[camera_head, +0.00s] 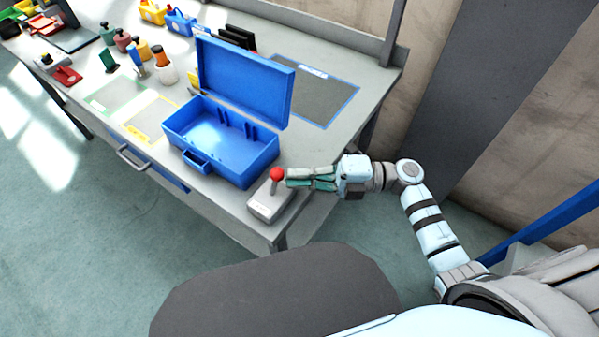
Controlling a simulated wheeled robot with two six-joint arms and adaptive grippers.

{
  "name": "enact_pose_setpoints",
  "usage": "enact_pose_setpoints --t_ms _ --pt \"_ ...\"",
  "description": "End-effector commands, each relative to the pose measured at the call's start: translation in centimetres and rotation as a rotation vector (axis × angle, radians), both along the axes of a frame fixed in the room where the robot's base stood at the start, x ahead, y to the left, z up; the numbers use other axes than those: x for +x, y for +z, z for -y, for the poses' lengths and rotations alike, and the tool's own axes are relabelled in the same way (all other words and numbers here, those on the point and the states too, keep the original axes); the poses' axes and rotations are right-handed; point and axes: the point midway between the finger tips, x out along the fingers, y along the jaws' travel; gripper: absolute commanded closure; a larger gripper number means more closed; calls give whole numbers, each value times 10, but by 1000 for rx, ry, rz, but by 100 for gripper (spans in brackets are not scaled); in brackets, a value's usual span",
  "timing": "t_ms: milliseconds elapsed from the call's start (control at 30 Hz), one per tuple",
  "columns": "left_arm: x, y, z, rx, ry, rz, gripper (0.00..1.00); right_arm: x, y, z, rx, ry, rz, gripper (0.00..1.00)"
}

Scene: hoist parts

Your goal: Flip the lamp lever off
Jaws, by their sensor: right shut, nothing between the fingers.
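The lamp lever is a red ball knob (277,174) on a short stick, standing on a light grey box (268,208) at the table's near right corner. My right gripper (288,179) reaches in from the right with its fingers together and nothing between them. Its fingertips are right beside the red knob, on its right side; whether they touch it I cannot tell. My left gripper is not in view. No lamp can be made out.
An open blue toolbox (222,150) stands just behind the lever box. The grey table (345,92) holds several bottles, bins and small tools toward the far left. A dark mat with a blue border (318,97) lies right of the toolbox lid. The table's front edge is close to the lever.

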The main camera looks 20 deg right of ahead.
Motion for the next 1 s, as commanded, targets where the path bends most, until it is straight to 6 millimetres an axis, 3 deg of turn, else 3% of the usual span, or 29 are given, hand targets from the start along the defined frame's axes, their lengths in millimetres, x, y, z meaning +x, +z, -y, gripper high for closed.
enact_pose_setpoints --t_ms 1000 --pt "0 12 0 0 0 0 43 -3 6 -3 -84 0 69 100"
